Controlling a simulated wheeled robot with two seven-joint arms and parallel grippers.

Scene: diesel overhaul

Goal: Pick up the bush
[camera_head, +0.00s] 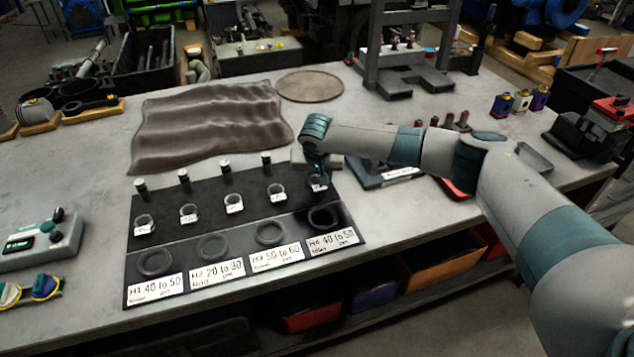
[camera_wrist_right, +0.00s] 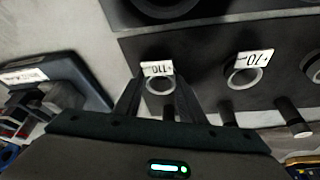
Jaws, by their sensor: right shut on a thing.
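Several small metal ring bushes with white tags stand in a row on a black board (camera_head: 205,268). My right gripper (camera_head: 317,172) is at the right end of this row, shut on the rightmost bush (camera_head: 318,185). In the right wrist view, that bush (camera_wrist_right: 160,86) sits between the two fingers (camera_wrist_right: 158,95), its tag above it, seen upside down. It is still at the board; I cannot tell whether it touches it. The neighbouring bush (camera_wrist_right: 243,76) is apart from the fingers. My left gripper is not in view.
Dark round recesses (camera_head: 270,232) with labels line the board's front, and short pins (camera_head: 225,167) stand behind the bushes. A crumpled brown cloth (camera_head: 210,122) and a round disc (camera_head: 310,86) lie behind. A dark tray (camera_head: 375,178) is close on the gripper's right.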

